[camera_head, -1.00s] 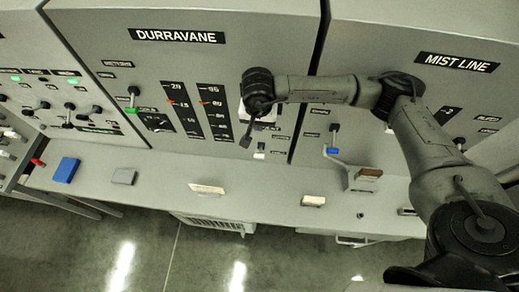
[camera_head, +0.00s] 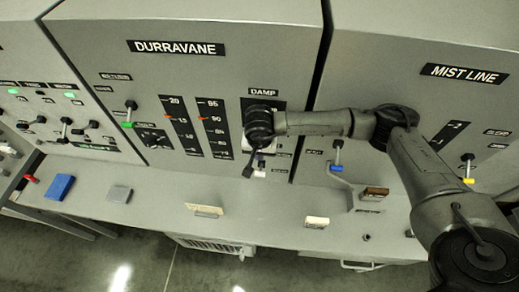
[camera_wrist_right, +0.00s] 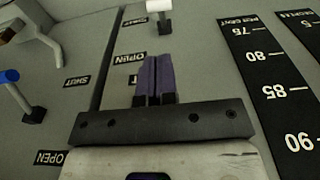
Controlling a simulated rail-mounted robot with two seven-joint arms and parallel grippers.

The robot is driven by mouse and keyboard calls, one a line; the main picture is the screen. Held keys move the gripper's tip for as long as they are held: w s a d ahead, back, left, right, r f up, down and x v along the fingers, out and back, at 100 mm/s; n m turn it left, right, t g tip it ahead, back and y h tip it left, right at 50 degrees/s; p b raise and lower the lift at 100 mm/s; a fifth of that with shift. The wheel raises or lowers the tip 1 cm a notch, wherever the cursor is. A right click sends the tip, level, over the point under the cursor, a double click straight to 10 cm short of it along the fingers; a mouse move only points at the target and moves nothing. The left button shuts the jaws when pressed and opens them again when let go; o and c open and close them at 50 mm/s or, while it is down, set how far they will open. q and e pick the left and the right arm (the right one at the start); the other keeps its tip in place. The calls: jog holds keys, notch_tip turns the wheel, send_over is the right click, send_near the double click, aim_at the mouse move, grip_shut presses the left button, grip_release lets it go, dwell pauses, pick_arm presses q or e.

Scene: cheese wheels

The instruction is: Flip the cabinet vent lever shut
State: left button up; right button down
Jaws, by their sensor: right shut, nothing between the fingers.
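A small lever with a white handle is at the top of the right wrist view (camera_wrist_right: 158,6). Its dark stem base is beside a SHUT label, with an OPEN label closer to my fingers. In the head view the white handle (camera_head: 260,173) shows low on the DURRAVANE cabinet (camera_head: 100,50), just beside and below my right gripper. My right gripper (camera_head: 249,168) is shut and empty in front of that cabinet. In the wrist view its two dark purple fingers (camera_wrist_right: 153,62) are together, apart from the lever in the picture. Contact with the panel cannot be told. My left gripper is out of view.
A blue-tipped lever (camera_head: 337,168) is on the MIST LINE cabinet to the right, a green-tipped one (camera_head: 127,124) to the left. A DAMP label (camera_head: 263,92) is above my right wrist. The ledge below carries a blue block (camera_head: 60,187) and several pale blocks.

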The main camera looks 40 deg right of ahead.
aim_at(260, 171)
pick_arm(q)
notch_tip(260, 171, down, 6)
jog(key=b, duration=0.5)
pick_arm(e)
jog(key=f, duration=1.1)
jog(key=shift+w+d+f, duration=0.1)
jog(key=shift+w+d, duration=0.25)
jog(key=shift+d, duration=0.05)
